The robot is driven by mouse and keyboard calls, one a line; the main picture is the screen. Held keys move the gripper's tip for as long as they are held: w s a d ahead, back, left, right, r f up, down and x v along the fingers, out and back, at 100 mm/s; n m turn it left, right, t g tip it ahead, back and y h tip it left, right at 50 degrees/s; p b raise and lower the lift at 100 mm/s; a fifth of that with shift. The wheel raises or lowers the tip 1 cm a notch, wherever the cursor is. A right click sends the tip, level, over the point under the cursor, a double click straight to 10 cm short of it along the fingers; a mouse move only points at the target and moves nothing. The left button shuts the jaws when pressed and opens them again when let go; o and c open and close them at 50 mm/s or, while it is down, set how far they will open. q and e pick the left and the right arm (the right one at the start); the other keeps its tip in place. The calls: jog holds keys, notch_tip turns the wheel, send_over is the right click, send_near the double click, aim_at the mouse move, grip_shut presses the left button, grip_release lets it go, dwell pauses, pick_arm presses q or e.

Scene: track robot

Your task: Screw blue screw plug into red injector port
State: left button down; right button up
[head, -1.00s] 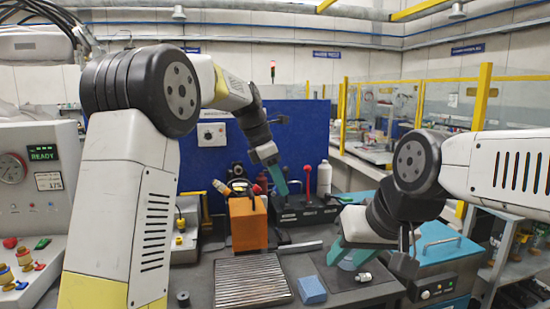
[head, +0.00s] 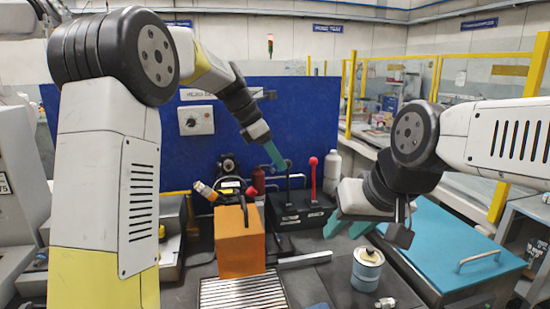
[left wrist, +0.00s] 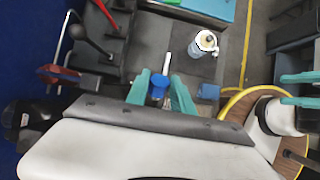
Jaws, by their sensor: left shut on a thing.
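My left gripper (head: 275,155) hangs over the back of the bench, near the black lever box. In the left wrist view its teal fingers (left wrist: 160,98) are shut on a small blue piece, which looks like the blue screw plug (left wrist: 158,84). The plug is too small to make out in the head view. My right gripper (head: 346,228) is at the right, above and behind a white and blue canister (head: 367,272). Its fingers stand apart and empty; they also show in the left wrist view (left wrist: 300,90). I cannot tell which red part is the injector port.
An orange box (head: 240,245) with a black handle stands mid-bench. A red-knobbed lever (head: 313,178) rises from a black box (head: 298,212). A ribbed metal plate (head: 240,292) lies in front. A teal chest (head: 450,245) is at right; a blue panel (head: 300,110) stands behind.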

pick_arm(q)
jog(key=shift+s+a+f, duration=0.25)
jog(key=shift+a+f, duration=0.75)
jog(key=shift+f, duration=0.05)
jog(key=shift+s+a+f, duration=0.2)
jog(key=shift+a+f, duration=0.8)
jog(key=shift+s+a+f, duration=0.15)
jog(key=shift+a+f, duration=0.6)
dwell(0.7)
jog(key=c, duration=1)
grip_release()
jog(key=shift+r, duration=0.1)
jog(key=v, duration=0.7)
jog(key=shift+a+r, duration=0.25)
jog(key=shift+c, duration=0.3)
